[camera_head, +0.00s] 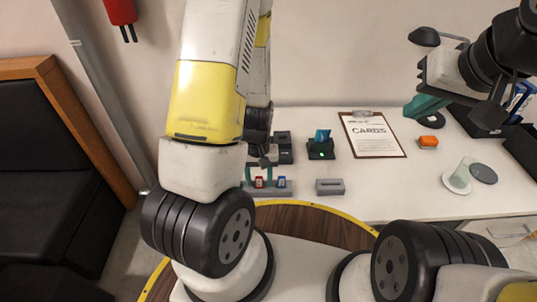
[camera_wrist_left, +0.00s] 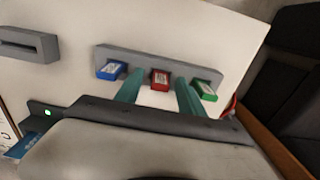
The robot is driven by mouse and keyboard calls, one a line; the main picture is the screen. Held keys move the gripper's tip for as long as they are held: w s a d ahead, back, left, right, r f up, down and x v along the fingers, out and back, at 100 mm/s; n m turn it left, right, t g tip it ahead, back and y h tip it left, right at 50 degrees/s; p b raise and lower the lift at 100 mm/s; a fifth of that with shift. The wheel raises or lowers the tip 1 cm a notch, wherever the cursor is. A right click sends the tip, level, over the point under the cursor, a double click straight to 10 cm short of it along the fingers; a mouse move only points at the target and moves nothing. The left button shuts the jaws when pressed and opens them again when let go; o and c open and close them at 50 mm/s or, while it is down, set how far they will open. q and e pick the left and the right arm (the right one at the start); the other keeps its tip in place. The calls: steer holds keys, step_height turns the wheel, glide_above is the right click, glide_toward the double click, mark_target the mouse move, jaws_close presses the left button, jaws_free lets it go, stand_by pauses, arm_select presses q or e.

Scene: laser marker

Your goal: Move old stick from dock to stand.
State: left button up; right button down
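A grey rack, likely the stand (camera_head: 290,193), lies near the table's front edge and shows in the left wrist view (camera_wrist_left: 120,54). It holds a blue stick (camera_wrist_left: 110,70), a red stick (camera_wrist_left: 160,79) in the middle and a green stick (camera_wrist_left: 204,90). A grey block with a dark slot, likely the dock (camera_head: 330,187), sits right of it; no stick shows in its slot (camera_wrist_left: 30,44). My left gripper (camera_wrist_left: 160,86) is open, its teal fingers either side of the red stick with gaps. My right gripper (camera_head: 425,106) is raised at the right; its finger opening is unclear.
A dark reader with a blue card (camera_head: 322,136) and green light stands behind the block. A clipboard (camera_head: 372,134), an orange block (camera_head: 428,142), a pale round piece (camera_head: 458,178) and a dark disc (camera_head: 483,173) lie to the right. The table between block and discs is clear.

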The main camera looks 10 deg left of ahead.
mark_target(259, 177)
arm_select(q)
step_height(259, 177, up, 14)
stand_by(1.1)
steer(key=shift+f, duration=0.1)
